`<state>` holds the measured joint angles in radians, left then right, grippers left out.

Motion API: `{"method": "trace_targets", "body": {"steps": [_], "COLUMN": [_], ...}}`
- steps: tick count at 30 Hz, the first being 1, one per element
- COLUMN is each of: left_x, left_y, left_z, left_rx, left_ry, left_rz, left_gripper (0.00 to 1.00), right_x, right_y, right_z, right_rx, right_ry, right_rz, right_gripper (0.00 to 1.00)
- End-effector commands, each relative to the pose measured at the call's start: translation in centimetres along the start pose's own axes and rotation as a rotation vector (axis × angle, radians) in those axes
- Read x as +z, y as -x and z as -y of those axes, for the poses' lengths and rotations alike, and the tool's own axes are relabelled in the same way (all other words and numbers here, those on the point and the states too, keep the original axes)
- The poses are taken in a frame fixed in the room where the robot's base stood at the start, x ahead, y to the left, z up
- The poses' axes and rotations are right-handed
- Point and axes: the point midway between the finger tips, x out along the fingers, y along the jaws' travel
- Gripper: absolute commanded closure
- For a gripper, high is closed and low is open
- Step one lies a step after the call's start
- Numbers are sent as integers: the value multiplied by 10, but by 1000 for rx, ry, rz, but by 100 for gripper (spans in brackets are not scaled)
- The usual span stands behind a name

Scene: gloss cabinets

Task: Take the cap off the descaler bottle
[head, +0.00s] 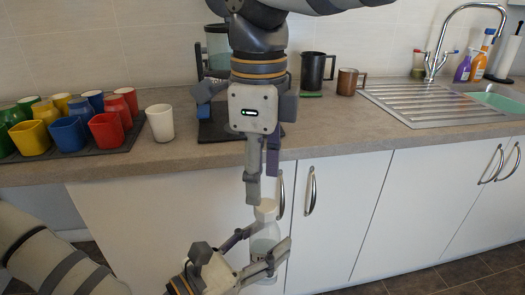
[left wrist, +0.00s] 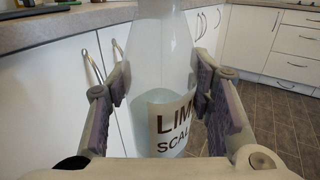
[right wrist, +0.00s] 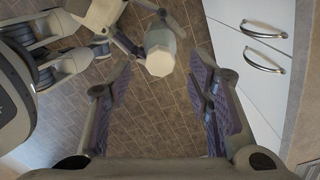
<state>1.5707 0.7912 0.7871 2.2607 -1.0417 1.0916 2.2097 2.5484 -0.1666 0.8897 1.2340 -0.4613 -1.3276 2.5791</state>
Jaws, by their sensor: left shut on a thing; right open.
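The descaler bottle (head: 265,236) is translucent white with a dark-lettered label, and stands roughly upright in front of the cabinets. My left gripper (head: 257,254) is shut on its body; the left wrist view shows the bottle (left wrist: 161,55) between both fingers, with "LIM" and "SCAL" legible. The white cap (head: 265,208) is on the bottle's top. My right gripper (head: 263,182) is open and empty, pointing down just above the cap. In the right wrist view the faceted cap (right wrist: 160,56) lies beyond the fingertips, towards the upper part of the picture.
The worktop (head: 340,124) runs behind, with colored cups (head: 68,134) on a dark mat, a white cup (head: 160,122), a coffee machine, mugs (head: 313,72) and a sink (head: 440,102). White cabinet doors with metal handles (head: 311,190) stand close behind the bottle.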

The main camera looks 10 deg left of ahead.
Motion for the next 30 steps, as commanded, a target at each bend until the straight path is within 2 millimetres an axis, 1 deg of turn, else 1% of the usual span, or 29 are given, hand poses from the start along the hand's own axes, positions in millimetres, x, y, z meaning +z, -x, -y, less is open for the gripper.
{"method": "trace_targets", "body": {"steps": [1, 3, 7, 11, 17, 20, 21, 23, 24, 28, 30], "left_x": [0, 0, 1, 1, 1, 1, 1, 1, 1, 1, 1], "left_y": [0, 0, 0, 0, 0, 0, 0, 0, 0, 0, 0], "left_z": [0, 0, 0, 0, 0, 0, 0, 0, 0, 0, 0], "left_rx": [0, 0, 0, 0, 0, 0, 0, 0, 0, 0, 0], "left_ry": [0, 0, 0, -1, -1, -1, -1, -1, -1, -1, -1], "left_rz": [1, 1, 2, 2, 2, 2, 2, 2, 2, 2, 2], "left_gripper": [100, 100, 100, 100, 100, 100, 100, 100, 100, 100, 100], "right_x": [-1, 0, 0, 0, 0, 0, 0, 0, 0, 0, 0], "right_y": [-11, -24, -42, -49, -50, -49, -49, -49, -49, -49, -49], "right_z": [0, 0, 0, 0, 0, 1, 1, 1, 1, 0, 0], "right_rx": [5, 4, 1, -2, -2, -2, -2, -2, -2, -2, -2], "right_ry": [1, 2, 1, 2, 2, 2, 2, 2, 2, 4, 37], "right_rz": [-1, 1, 0, 2, 1, 1, 1, 1, 1, 1, 0], "right_gripper": [53, 53, 53, 53, 53, 74, 83, 96, 100, 100, 100]}}
